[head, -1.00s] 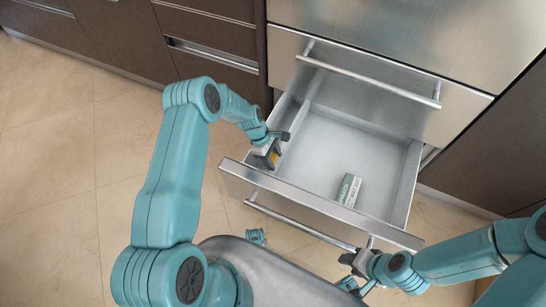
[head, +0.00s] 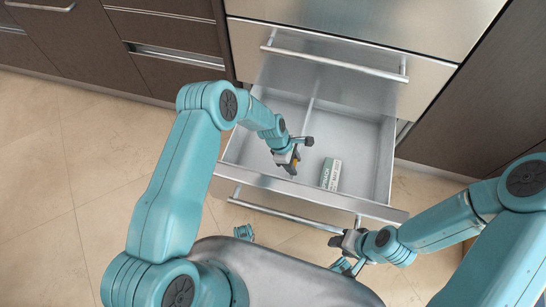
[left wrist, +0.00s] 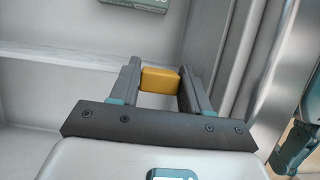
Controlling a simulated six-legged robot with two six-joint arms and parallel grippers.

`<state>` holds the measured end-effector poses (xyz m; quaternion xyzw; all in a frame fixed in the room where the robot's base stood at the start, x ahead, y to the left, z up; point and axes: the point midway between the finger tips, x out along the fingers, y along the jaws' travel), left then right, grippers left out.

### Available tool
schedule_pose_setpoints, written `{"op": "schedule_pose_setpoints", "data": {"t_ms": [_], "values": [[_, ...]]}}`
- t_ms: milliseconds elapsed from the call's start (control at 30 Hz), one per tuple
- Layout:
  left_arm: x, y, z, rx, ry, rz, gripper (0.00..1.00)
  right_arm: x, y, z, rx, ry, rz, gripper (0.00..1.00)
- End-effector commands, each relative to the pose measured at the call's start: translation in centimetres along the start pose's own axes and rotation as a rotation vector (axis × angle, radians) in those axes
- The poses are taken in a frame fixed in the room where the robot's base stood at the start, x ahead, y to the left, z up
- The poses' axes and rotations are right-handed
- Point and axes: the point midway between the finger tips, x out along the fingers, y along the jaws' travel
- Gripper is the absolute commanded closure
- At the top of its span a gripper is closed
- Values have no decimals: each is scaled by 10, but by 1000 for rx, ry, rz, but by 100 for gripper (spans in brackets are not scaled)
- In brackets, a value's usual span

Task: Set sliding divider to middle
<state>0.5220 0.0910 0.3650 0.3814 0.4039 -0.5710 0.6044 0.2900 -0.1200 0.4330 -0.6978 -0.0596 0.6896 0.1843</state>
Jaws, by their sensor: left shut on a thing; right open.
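The sliding divider (head: 308,112) is a thin pale wall running front to back inside the open drawer (head: 352,125). It stands a little left of the drawer's middle. It also shows in the left wrist view (left wrist: 60,54). My left gripper (head: 294,164) is near the drawer front, shut on a yellow tab (left wrist: 160,79) in line with the divider's front end. The gripper hides how the tab joins the divider. My right gripper (head: 343,243) is open at the drawer's handle (head: 285,214), near its right end; I cannot tell whether they touch.
A green and white box (head: 331,174) lies on the drawer floor right of the divider, near the front. Its edge shows in the left wrist view (left wrist: 140,4). The drawer's left compartment looks empty where visible. Dark cabinets (head: 165,75) stand to the left.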

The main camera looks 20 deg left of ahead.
Motion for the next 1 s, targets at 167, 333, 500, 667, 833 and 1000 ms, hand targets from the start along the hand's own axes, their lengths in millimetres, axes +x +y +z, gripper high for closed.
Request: {"op": "schedule_pose_setpoints", "data": {"t_ms": [167, 333, 500, 667, 833, 1000], "values": [[14, 0, 30, 2, 0, -1, 100, 5, 2, 0, 0, 0, 0, 57], [18, 0, 44, 0, 0, 0, 100, 6, 2, 0, 0, 0, 0, 57], [20, 0, 48, 0, 0, 0, 100, 6, 2, 0, 0, 0, 0, 57], [20, 0, 49, 1, -1, 0, 100, 6, 2, 0, 0, 0, 0, 57], [20, 0, 49, 1, -1, -1, 32, 6, 2, 0, 0, 0, 0, 57], [20, 0, 48, 0, -1, -1, 32, 6, 2, 0, 0, 0, 0, 57]]}}
